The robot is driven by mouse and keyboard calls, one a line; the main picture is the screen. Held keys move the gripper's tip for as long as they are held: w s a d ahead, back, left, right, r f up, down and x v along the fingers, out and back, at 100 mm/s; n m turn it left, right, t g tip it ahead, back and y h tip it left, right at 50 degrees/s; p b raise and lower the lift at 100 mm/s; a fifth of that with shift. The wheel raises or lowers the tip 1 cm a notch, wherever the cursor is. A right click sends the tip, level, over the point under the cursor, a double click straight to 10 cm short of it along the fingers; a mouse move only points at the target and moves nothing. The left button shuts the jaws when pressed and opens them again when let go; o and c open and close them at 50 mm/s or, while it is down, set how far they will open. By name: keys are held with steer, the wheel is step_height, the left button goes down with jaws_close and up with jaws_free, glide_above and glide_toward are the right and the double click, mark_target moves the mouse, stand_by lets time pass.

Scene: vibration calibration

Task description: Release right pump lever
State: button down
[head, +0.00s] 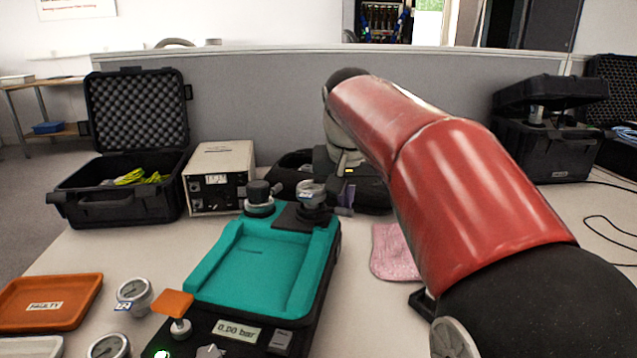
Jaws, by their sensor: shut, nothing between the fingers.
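The pump (325,275) is a black unit with a turquoise tray on top, standing on the table in front of me. At its back right, a small gauge (312,190) sits upright on the right port. A short grey lever (343,211) sticks out to the right at the base of that port. The left port (260,194) has a dark round cap and its own lever (278,187). My gripper (338,183) is shut and empty, just behind and right of the gauge. Its fingertips are small and partly hidden, so I cannot tell whether they touch the lever.
An orange tray marked faulty (48,303) and loose gauges (134,292) lie at the front left. A beige meter box (219,176) and an open black case (120,195) stand behind. A pink cloth (394,254) lies right of the pump. A grey partition (270,100) closes the back.

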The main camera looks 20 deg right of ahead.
steer(key=shift+s+a, duration=0.1)
steer(key=v, duration=0.7)
steer(key=shift+r+p, duration=0.35)
steer(key=shift+r, duration=0.05)
steer(key=shift+s, duration=0.1)
